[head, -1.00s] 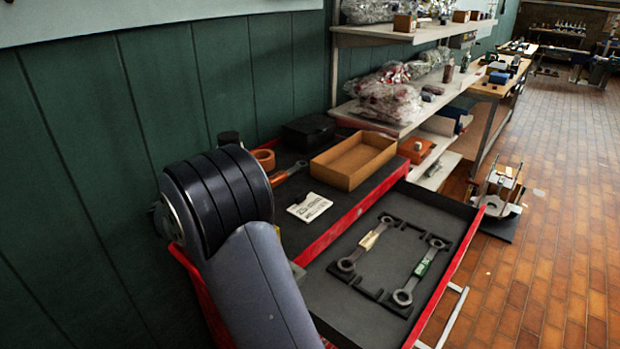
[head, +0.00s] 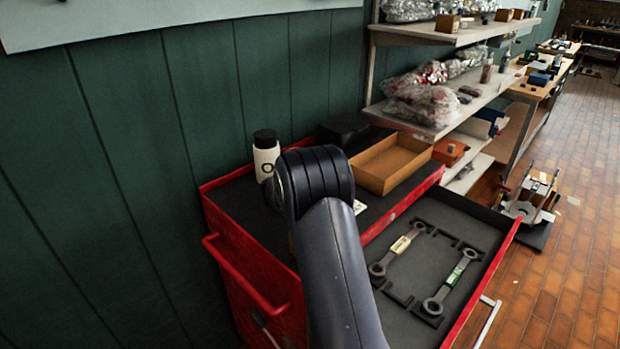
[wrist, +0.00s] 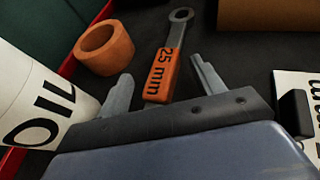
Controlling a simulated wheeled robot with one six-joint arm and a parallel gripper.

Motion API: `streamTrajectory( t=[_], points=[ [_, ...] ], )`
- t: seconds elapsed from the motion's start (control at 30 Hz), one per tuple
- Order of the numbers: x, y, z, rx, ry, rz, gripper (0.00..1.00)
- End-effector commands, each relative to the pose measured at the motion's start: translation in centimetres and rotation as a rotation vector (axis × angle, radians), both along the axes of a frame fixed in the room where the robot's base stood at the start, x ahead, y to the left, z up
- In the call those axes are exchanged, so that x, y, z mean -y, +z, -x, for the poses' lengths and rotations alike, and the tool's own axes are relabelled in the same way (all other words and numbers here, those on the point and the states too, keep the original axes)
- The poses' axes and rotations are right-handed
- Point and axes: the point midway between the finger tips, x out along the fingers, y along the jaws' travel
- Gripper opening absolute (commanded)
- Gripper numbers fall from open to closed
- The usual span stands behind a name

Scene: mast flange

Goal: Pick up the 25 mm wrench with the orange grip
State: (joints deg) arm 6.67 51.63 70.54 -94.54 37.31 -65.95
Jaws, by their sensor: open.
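The 25 mm wrench (wrist: 163,72) lies on the dark cart top in the wrist view. Its orange grip is marked "25 mm" and points toward my gripper, with its grey ring end at the far side. My gripper (wrist: 161,67) is open, one finger on each side of the grip, with visible gaps and nothing held. The height of the fingers over the grip is hard to tell. In the head view my arm hides the wrench and gripper.
A white oil bottle (wrist: 30,95) stands left and an orange ring (wrist: 104,48) lies beside the wrench. A white label card (wrist: 300,100) is at right. A cardboard tray (head: 412,176) sits behind. The open drawer (head: 472,222) holds two other wrenches.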

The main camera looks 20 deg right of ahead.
Motion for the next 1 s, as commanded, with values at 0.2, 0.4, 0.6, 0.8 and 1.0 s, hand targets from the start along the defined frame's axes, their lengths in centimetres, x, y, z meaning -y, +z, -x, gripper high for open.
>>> streamTrajectory(
  t=[0.2,0.4,0.6,0.8,1.0],
  points=[
    [0.46,-0.26,-0.35,0.000,-0.001,0.002,0.64],
    [0.43,-0.25,-0.34,0.000,-0.001,0.002,0.57],
    [0.42,-0.24,-0.34,0.000,0.000,0.001,0.40],
    [0.41,-0.24,-0.33,0.000,0.000,0.001,0.24],
    [0.42,-0.16,-0.36,0.001,0.000,0.001,0.13]
  ],
)
